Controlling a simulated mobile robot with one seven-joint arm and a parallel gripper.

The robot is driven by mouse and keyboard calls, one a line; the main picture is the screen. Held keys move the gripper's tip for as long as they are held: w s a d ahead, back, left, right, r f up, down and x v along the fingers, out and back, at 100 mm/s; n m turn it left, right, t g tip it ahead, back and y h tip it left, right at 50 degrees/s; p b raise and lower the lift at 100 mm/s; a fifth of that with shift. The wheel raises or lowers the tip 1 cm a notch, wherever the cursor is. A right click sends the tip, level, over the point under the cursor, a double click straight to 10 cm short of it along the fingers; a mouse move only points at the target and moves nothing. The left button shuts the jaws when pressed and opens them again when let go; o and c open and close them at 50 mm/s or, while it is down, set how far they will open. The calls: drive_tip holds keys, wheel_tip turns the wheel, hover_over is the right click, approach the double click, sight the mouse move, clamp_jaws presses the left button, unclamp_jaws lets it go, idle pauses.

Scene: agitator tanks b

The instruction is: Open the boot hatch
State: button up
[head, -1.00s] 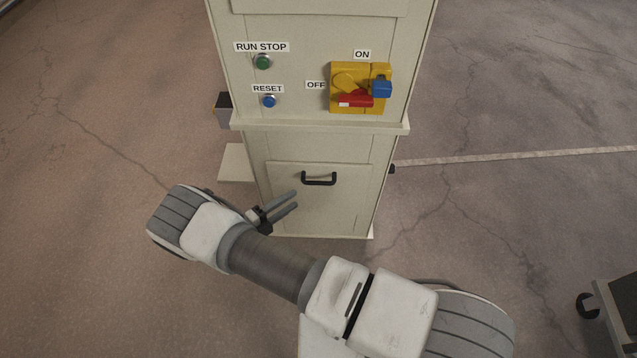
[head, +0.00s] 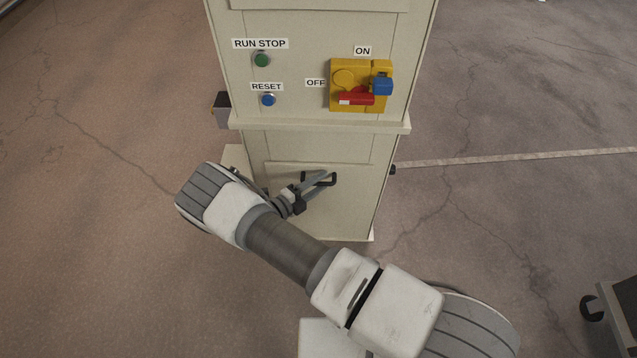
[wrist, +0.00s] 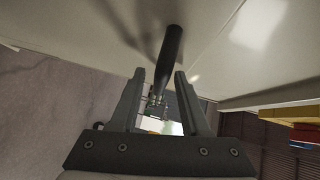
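The boot hatch (head: 340,215) is the pale lower panel of the cabinet, and it looks closed. Its black bar handle (head: 333,180) is near the hatch's top edge, partly hidden by my fingers. My gripper (head: 325,177) is at the handle in the head view, with its fingers apart. In the wrist view my open gripper (wrist: 171,75) has the dark handle (wrist: 171,50) ahead, running lengthwise between the fingertips. No finger is visibly closed on it, and I cannot tell whether either touches it.
Above the hatch are a green button (head: 262,60), a blue button (head: 268,99) and a yellow switch (head: 345,75) with a red lever. A ledge (head: 320,127) juts out above the hatch. A dark wheeled cart (head: 610,310) stands at lower right. The floor around is mostly clear.

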clamp_jaws()
idle(1.2)
